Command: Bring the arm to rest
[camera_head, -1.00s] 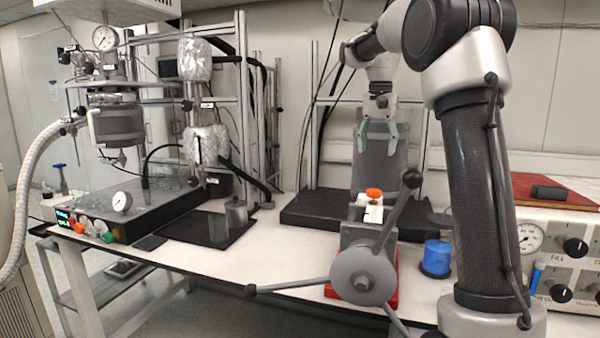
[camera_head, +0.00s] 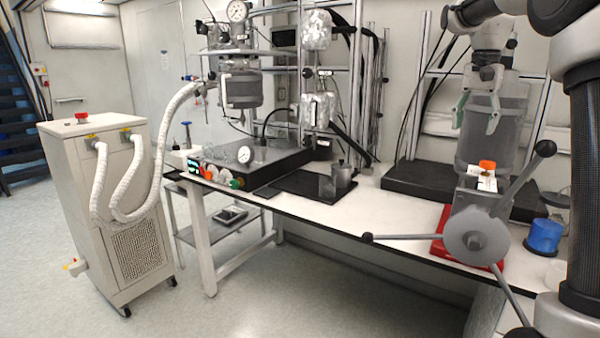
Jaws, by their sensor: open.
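My gripper (camera_head: 477,116) is at the upper right of the head view, pointing down, with its fingers apart and nothing between them. It is in front of a large grey cylindrical vessel (camera_head: 508,140) on a black base. Below it is a clamp-like device (camera_head: 476,236) with a round grey hub and long spoke handles on a red base (camera_head: 440,247). A small item with an orange cap (camera_head: 487,165) stands on that device, apart from the fingertips. My arm runs down the right edge of the view and hides part of the bench there.
A reactor (camera_head: 241,90) with a gauge and a control box (camera_head: 250,158) is at the bench's left. A metal beaker (camera_head: 342,178) sits on a black mat. A wheeled cabinet (camera_head: 118,210) with white hoses stands on open floor.

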